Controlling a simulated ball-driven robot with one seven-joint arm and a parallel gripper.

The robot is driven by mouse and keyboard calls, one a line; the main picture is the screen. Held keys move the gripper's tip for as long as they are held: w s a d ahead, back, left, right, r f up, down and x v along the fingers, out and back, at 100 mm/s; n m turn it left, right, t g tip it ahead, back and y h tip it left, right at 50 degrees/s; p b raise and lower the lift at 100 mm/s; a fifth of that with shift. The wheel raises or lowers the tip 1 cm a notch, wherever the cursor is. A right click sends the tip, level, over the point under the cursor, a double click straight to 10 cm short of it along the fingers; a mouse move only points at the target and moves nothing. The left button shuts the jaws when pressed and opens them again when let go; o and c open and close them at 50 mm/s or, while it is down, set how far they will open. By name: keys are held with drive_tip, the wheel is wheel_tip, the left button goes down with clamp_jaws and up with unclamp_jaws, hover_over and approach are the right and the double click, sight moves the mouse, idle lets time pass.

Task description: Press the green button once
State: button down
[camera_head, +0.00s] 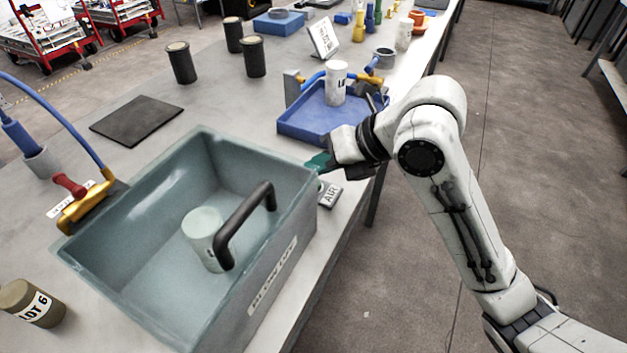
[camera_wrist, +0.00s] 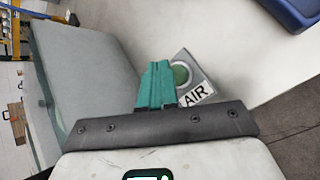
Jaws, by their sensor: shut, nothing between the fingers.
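The green button (camera_wrist: 181,74) is a round green cap on a small grey box labelled AIR (camera_wrist: 197,92). In the head view the AIR box (camera_head: 329,196) sits at the table's right edge, and I cannot make out its green cap there. My gripper (camera_head: 318,162) has teal fingers, shut and empty, just above and behind the box in the head view. In the wrist view the fingertips (camera_wrist: 158,65) are just left of the button and partly cover the box's left side. I cannot tell whether they touch it.
A large grey-green bin (camera_head: 150,180) with a black handle and a white cylinder inside stands close left of my gripper. A blue tray (camera_head: 300,128) holding a white cup (camera_head: 336,85) is behind it. A black mat (camera_head: 137,121) lies at the left. Open floor lies right of the table.

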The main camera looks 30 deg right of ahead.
drive_tip(key=shift+f, duration=0.15)
drive_tip(key=shift+f+b, duration=0.3)
drive_tip(key=shift+b, duration=0.45)
drive_tip(key=shift+f+b, duration=0.45)
drive_tip(key=shift+b, duration=0.2)
idle(0.5)
drive_tip(key=shift+r, duration=0.1)
idle(0.4)
drive_tip(key=shift+r+p, duration=0.4)
drive_tip(key=shift+r, duration=0.4)
drive_tip(key=shift+r, duration=0.15)
drive_tip(key=shift+r+p, duration=1.45)
drive_tip(key=shift+r, duration=1)
drive_tip(key=shift+f, duration=0.1)
